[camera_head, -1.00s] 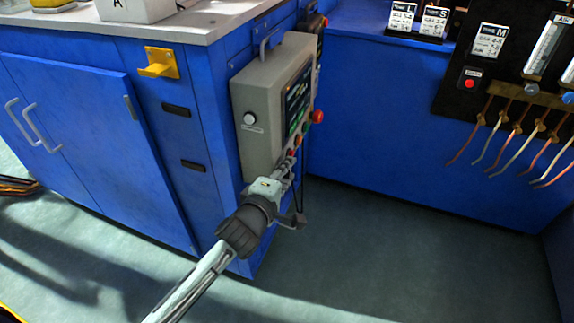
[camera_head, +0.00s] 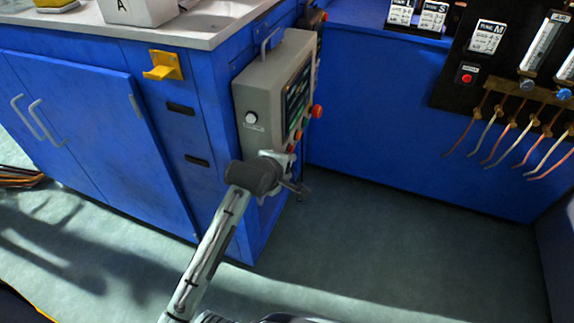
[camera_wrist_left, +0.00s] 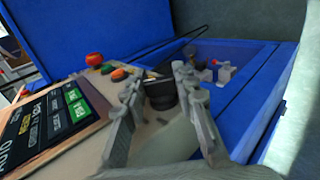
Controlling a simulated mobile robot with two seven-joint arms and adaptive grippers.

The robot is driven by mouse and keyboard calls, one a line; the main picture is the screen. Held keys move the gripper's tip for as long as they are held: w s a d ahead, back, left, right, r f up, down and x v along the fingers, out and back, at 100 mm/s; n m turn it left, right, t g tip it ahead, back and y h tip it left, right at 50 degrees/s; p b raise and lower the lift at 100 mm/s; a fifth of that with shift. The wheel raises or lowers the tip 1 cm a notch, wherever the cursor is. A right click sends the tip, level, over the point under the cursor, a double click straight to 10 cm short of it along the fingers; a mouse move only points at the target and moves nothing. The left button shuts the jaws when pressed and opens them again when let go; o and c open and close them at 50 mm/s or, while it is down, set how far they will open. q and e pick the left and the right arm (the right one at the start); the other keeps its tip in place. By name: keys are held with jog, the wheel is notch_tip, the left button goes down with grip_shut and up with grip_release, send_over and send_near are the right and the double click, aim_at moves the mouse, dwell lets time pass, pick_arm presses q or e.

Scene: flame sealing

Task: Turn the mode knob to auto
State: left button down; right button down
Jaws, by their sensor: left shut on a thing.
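The grey control box (camera_head: 262,95) hangs on the side of the blue cabinet, with a screen (camera_head: 297,97) on its front. In the left wrist view, the black mode knob (camera_wrist_left: 162,94) sits on the lower part of the panel, between the fingers of my left gripper (camera_wrist_left: 158,80). The gripper is shut on the knob. The knob's pointer and its markings cannot be read. In the head view my left gripper (camera_head: 284,168) is at the box's lower front and hides the knob. My right gripper is not in view.
A red button (camera_wrist_left: 94,59), an orange button (camera_wrist_left: 118,74) and a green button (camera_wrist_left: 107,69) sit near the knob. A white knob (camera_head: 251,118) is on the box's side. A yellow bracket (camera_head: 163,65) sticks out of the cabinet. The floor (camera_head: 390,240) to the right is clear.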

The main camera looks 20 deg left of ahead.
pick_arm(q)
jog(key=shift+g, duration=0.5)
jog(key=c, duration=1.2)
grip_release()
jog(key=shift+o, duration=0.2)
jog(key=shift+s, duration=0.1)
jog(key=v, duration=0.7)
jog(key=shift+s+r, duration=0.1)
jog(key=shift+r, duration=0.05)
